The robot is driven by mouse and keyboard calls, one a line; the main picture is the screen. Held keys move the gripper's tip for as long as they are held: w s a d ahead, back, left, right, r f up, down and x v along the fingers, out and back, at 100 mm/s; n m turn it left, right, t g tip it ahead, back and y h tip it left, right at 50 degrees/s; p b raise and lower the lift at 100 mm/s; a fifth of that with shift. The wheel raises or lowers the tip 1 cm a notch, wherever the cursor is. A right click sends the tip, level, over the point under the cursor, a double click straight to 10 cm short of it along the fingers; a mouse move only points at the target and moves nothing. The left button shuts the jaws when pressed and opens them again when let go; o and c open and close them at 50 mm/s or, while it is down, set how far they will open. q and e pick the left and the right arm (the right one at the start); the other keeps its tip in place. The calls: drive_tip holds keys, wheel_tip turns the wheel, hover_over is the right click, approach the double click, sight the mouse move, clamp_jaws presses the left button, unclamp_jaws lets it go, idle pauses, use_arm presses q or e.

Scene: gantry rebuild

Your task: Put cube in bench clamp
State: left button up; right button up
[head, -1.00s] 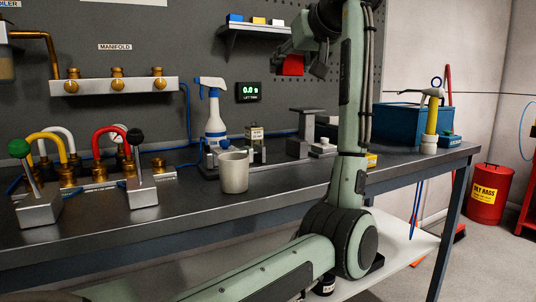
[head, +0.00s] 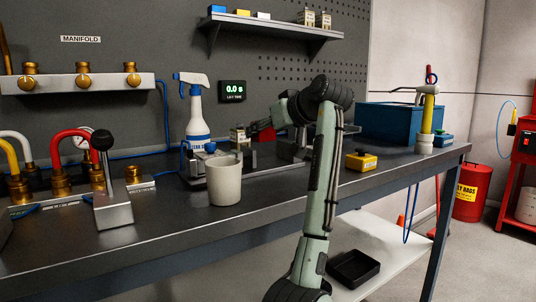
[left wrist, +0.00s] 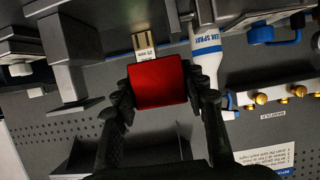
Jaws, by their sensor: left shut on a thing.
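The red cube (head: 262,126) is held in my left gripper (head: 264,132), a little above the bench in the head view. In the left wrist view the red cube (left wrist: 158,82) sits between the two black fingers of the left gripper (left wrist: 163,92). A grey metal fixture on the bench, probably the bench clamp, has a T-shaped block (head: 288,147), partly hidden by my arm; the block (left wrist: 66,66) shows at upper left in the wrist view. A small labelled block (head: 238,138) stands beside the cube in the picture. My right gripper is not in view.
A white cup (head: 224,181) and a spray bottle (head: 197,115) stand left of the gripper. A wall shelf (head: 270,27) hangs above. A yellow box (head: 361,161) and a blue toolbox (head: 388,121) are to the right.

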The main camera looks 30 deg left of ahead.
use_arm(q)
hover_over(268, 162)
wheel_tip(268, 162, down, 3)
drive_tip(key=shift+s+d+r, duration=0.1)
drive_tip(key=shift+r, duration=0.1)
wheel_tip(268, 162, down, 3)
drive_tip(key=shift+f, duration=0.45)
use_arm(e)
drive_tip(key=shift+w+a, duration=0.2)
use_arm(q)
drive_tip(key=shift+f, duration=0.15)
drive_tip(key=o, duration=1.1)
drive_tip(key=shift+c, duration=0.2)
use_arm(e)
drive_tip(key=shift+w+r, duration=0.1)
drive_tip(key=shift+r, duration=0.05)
